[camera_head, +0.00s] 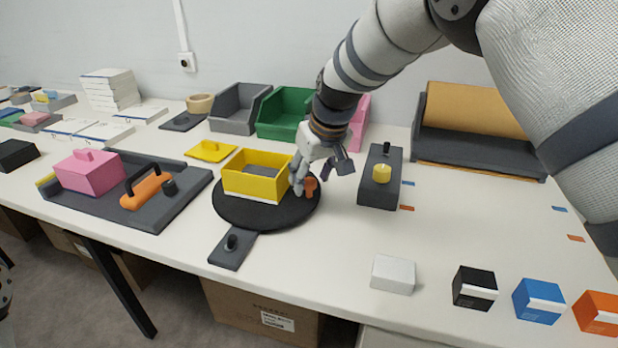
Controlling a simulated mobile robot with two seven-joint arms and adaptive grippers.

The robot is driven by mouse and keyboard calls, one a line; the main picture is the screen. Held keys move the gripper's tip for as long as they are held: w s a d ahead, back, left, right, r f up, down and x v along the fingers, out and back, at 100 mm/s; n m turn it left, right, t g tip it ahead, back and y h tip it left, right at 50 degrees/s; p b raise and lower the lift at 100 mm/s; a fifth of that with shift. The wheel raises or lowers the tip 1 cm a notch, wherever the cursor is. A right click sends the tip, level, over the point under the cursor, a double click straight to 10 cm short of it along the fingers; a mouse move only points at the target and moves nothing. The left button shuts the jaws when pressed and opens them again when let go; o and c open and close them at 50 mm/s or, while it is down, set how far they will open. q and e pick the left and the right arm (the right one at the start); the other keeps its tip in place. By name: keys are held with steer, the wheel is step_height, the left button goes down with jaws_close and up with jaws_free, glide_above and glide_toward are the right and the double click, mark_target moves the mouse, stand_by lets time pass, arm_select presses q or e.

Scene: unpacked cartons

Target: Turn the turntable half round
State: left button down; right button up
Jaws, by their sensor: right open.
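The turntable (240,213) is a round black disc on the white table. A yellow open box (248,186) with a grey inside stands on it, left of the middle. A small orange peg or knob (310,188) stands near the disc's right edge. My right gripper (312,187) reaches down over the right part of the disc. It is open, its fingers close to the orange peg; I cannot tell whether they touch it. A dark plate with a black knob (232,244) lies at the disc's front edge. My left gripper is not in view.
A dark block with a yellow knob (380,180) stands right. White, black, blue and orange boxes line the front right. Grey and green bins (285,112) stand behind.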

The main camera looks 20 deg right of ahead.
steer(key=shift+w+f, duration=0.3)
steer(key=shift+f, duration=0.2)
jaws_close()
